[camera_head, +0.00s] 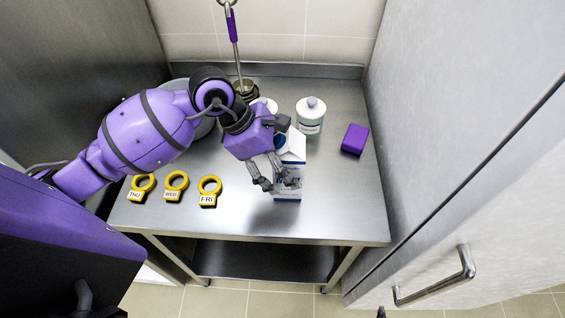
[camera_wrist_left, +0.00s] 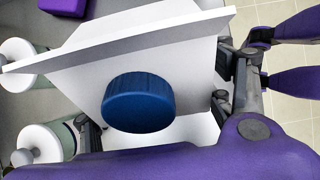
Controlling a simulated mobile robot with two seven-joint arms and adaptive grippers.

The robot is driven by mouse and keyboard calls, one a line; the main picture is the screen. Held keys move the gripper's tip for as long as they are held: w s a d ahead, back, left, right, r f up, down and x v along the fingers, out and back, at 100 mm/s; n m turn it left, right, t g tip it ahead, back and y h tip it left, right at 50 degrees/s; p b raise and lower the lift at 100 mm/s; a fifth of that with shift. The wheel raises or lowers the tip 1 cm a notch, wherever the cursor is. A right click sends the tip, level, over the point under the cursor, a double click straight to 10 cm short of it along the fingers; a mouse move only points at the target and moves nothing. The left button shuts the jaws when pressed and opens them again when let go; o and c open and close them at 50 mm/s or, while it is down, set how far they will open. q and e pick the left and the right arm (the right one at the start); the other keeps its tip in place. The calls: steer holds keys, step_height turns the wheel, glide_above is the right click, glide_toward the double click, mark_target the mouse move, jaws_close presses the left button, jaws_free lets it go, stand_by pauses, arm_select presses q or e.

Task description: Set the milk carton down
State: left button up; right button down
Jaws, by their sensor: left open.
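The milk carton (camera_head: 291,153) is white with a gable top and a blue lower panel. It stands upright on the steel table (camera_head: 335,215), seen in the head view. In the left wrist view its white top and blue cap (camera_wrist_left: 139,102) fill the middle. My left gripper (camera_head: 276,184) is open at the carton, with its fingers in front of and beside it. In the wrist view the fingers lie on either side of the carton, apart from each other. Part of the carton is hidden behind the gripper.
A lidded white jar (camera_head: 310,116) stands behind the carton, and a purple block (camera_head: 355,139) lies to the right. Yellow rings labelled THU (camera_head: 142,187), WED (camera_head: 175,185) and FRI (camera_head: 209,190) lie at front left. A grey pot (camera_head: 176,84) is partly hidden behind my arm. A tall cabinet (camera_head: 450,120) borders the right.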

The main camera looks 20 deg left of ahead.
arm_select(q)
steer(key=p+v, duration=0.2)
steer(key=v, duration=1)
steer(key=shift+r, duration=0.15)
arm_select(e)
steer(key=shift+w+a+r, duration=0.2)
steer(key=shift+w+r, duration=0.15)
steer(key=shift+r, duration=0.25)
steer(key=shift+w+a+r, duration=0.15)
steer(key=shift+w+r, duration=0.15)
steer(key=shift+r, duration=0.25)
steer(key=shift+d, duration=0.1)
arm_select(q)
steer(key=shift+d, duration=0.1)
